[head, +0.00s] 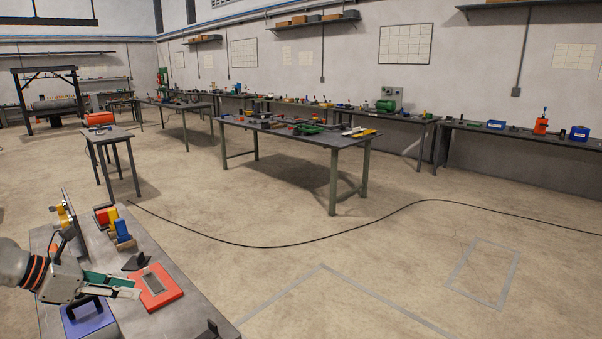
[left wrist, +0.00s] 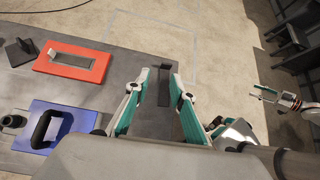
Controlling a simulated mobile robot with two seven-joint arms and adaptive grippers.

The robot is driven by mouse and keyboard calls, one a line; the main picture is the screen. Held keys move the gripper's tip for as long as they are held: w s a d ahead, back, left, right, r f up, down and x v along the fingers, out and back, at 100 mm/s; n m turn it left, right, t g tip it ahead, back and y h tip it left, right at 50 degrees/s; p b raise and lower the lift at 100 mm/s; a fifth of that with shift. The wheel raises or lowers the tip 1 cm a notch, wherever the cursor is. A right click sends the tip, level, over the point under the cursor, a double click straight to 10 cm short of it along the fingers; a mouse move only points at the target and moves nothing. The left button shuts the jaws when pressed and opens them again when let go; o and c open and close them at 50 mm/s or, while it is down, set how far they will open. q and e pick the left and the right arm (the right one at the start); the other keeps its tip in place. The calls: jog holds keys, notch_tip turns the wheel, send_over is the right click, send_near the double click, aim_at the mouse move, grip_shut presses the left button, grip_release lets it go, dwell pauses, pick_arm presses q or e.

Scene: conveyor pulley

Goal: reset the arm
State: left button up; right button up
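My left gripper (head: 137,288) is over the near workbench (head: 190,305) at lower left in the head view. In the left wrist view the left gripper (left wrist: 160,75) is open, its two teal-padded fingers apart with nothing held between them. A dark upright bracket (left wrist: 188,92) on the bench shows beyond the fingers. My right gripper (left wrist: 260,92) shows small at the right edge of the left wrist view, away from the bench. Its teal fingers look apart and empty. It is not seen in the head view.
On the bench are a red plate with a grey inset (head: 155,286), a blue block with a dark handle (left wrist: 58,127), a small black bracket (head: 138,262) and colored blocks (head: 122,230). Other tables stand farther back. A black cable (head: 300,244) crosses the open floor.

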pick_arm(q)
jog(key=s+d+f+n+t+h+b, duration=0.2)
jog(key=d+f+n+t, duration=0.1)
jog(key=d+f+n, duration=0.5)
jog(key=s+d+f+n+t+h+b, duration=0.2)
jog(key=d+f+n+t+h, duration=0.1)
jog(key=d+f+n, duration=0.55)
jog(key=s+d+f+n+g+y+b, duration=0.1)
jog(key=s+d+f+n+y+b, duration=0.1)
jog(key=s+f+n, duration=0.7)
jog(key=s+d+f+n+g+y+b, duration=0.2)
jog(key=s+d+f+n+y, duration=0.2)
jog(key=s+f+n+y, duration=0.3)
notch_tip(320, 180, down, 10)
jog(key=s+n, duration=0.3)
jog(key=n, duration=0.4)
jog(key=shift+d+r+b, duration=0.25)
jog(key=shift+d+b, duration=0.1)
pick_arm(e)
notch_tip(320, 180, down, 7)
jog(key=a, duration=0.2)
jog(key=shift+w+a+y, duration=0.3)
jog(key=shift+w+a, duration=0.1)
jog(key=shift+w, duration=0.05)
